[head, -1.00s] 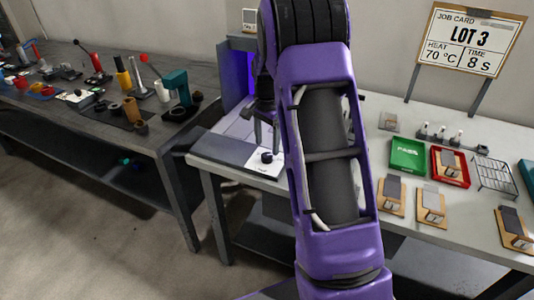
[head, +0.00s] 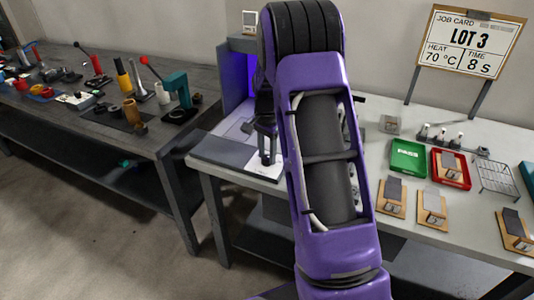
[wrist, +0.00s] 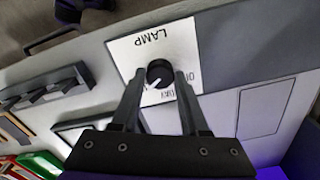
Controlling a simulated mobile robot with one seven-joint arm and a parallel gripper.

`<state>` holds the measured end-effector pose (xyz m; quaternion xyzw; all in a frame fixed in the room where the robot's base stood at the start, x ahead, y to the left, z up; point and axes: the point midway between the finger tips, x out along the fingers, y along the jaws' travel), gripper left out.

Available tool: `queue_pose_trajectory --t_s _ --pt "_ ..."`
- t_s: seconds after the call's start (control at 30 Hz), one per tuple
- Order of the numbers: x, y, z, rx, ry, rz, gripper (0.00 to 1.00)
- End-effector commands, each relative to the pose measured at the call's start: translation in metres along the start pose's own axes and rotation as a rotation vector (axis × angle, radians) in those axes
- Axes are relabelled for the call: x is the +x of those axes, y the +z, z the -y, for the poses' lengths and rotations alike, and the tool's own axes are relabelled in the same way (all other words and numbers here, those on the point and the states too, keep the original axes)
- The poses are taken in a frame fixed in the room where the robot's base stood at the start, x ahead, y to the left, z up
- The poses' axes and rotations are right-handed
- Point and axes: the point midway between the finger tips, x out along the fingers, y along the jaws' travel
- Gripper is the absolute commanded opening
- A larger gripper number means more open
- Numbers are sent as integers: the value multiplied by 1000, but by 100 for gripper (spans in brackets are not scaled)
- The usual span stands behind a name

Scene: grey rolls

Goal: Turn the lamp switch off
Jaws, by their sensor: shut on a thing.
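The lamp switch is a round black knob (wrist: 159,73) with a white pointer line, on a white plate (wrist: 130,48) marked LAMP. In the wrist view its pointer slants to the lower left; the lettering beside it is partly covered by a finger. My gripper (wrist: 160,80) has its two fingers on either side of the knob, shut on it. In the head view my gripper (head: 266,158) reaches down to the white plate (head: 250,168) at the bench's front left, and its fingers largely hide the knob.
A purple-lit booth (head: 238,80) stands behind the plate. To the right are a green tray (head: 408,157), a red tray (head: 463,180), a wire rack (head: 497,176) and several wooden boards. A job card (head: 467,40) stands at the back. A dark tool bench (head: 60,115) is at left.

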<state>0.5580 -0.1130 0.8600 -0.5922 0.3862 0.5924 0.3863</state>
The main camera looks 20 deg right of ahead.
Motion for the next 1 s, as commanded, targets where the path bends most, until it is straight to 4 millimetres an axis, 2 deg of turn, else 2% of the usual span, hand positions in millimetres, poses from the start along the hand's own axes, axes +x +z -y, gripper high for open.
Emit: queue_pose_trajectory --t_s 0.47,0.67,1.0 --pt "-1 0 0 -67 0 0 0" --pt "-1 0 0 -199 0 0 0" --pt "-2 -1 0 -516 -1 -1 0"
